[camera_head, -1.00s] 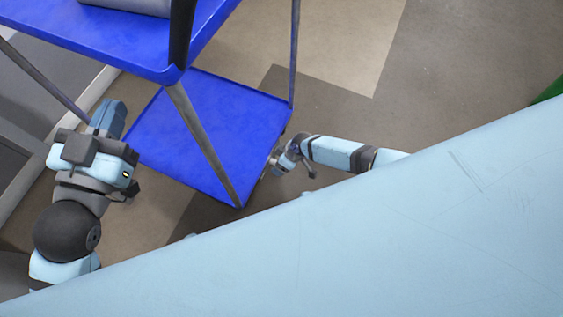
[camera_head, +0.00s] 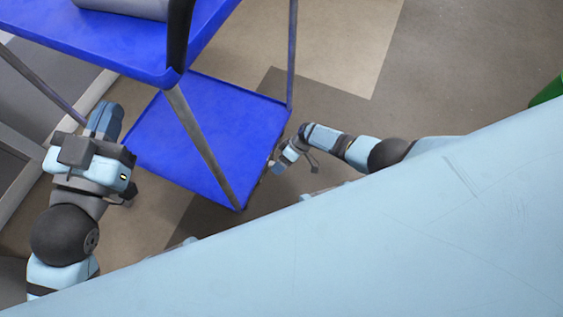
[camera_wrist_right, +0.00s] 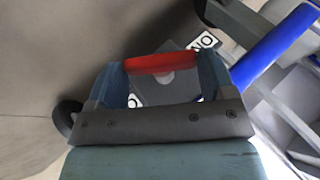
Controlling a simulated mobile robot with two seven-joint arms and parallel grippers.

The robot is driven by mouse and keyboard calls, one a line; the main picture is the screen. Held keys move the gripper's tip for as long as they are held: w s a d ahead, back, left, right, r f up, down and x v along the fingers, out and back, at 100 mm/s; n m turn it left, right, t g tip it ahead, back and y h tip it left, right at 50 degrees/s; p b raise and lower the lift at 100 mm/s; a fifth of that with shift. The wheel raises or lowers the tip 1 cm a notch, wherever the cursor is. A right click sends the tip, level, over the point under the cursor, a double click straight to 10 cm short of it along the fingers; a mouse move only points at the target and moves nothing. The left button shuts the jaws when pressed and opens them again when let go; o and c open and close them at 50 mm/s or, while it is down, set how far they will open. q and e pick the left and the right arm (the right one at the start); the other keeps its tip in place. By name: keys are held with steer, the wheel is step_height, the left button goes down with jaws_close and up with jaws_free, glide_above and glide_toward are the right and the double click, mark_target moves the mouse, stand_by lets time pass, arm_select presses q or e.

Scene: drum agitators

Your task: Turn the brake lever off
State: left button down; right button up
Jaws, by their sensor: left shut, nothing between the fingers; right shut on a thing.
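The brake lever (camera_wrist_right: 162,63) is a red bar in the right wrist view. It lies across the space between the two fingers of my right gripper (camera_wrist_right: 160,80), which is shut on it. A dark plate behind it carries white labels, one partly reading "NO". In the head view my right gripper (camera_head: 278,165) is low beside the near right edge of the blue cart's lower shelf (camera_head: 215,120); the lever cannot be made out there. My left gripper (camera_head: 105,122) is shut and empty, left of the lower shelf.
The cart's upper blue shelf (camera_head: 120,45) and its grey posts (camera_head: 203,145) stand between my arms. A grey object (camera_head: 125,8) rests on the upper shelf. A green thing (camera_head: 546,92) is at the right edge. Open floor (camera_head: 440,70) lies to the right.

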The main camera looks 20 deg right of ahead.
arm_select(q)
steer(key=shift+a+f, duration=0.1)
steer(key=shift+f, duration=0.05)
arm_select(e)
steer(key=o, duration=0.9)
arm_select(q)
steer(key=s+n+p, duration=0.1)
steer(key=p, duration=0.1)
steer(key=s+d+n+g+p, duration=0.1)
steer(key=p, duration=0.1)
steer(key=s+d+n+g+p, duration=0.1)
steer(key=n+p, duration=0.1)
steer(key=shift+s+f+y+p, duration=0.1)
steer(key=shift+f+y+p, duration=0.05)
steer(key=shift+y+p, duration=0.2)
arm_select(e)
steer(key=v, duration=1.3)
steer(key=shift+d+r, duration=0.2)
steer(key=shift+d, duration=0.15)
steer(key=shift+c, duration=0.3)
